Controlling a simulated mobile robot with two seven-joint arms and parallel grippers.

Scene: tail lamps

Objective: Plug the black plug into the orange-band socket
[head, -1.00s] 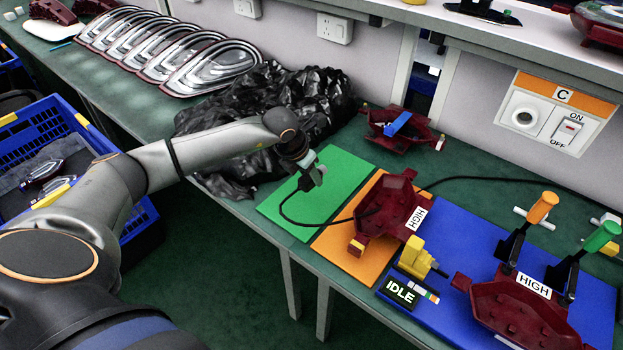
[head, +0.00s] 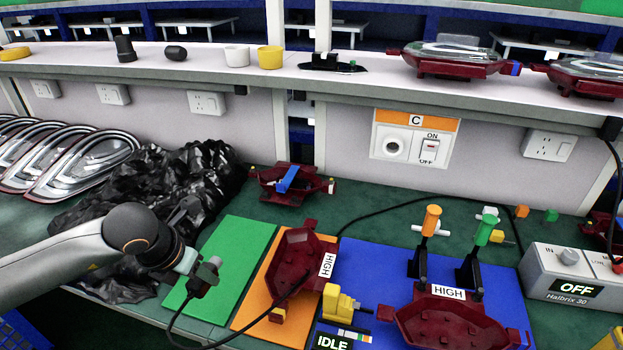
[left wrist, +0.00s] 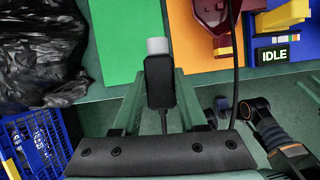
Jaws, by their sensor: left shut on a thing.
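The orange-band socket (head: 392,147) is a round opening on the wall panel marked C, left of the ON/OFF switch, well right of and beyond the plug. My other arm shows partly in the left wrist view; its jaws are unclear.
A red housing (head: 294,262) marked HIGH sits on the orange mat. A yellow tool, clamps with orange (head: 431,220) and green handles, and another housing (head: 446,325) stand around the blue mat. A shelf (head: 330,87) overhangs the wall. Black bags (head: 175,185) lie left.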

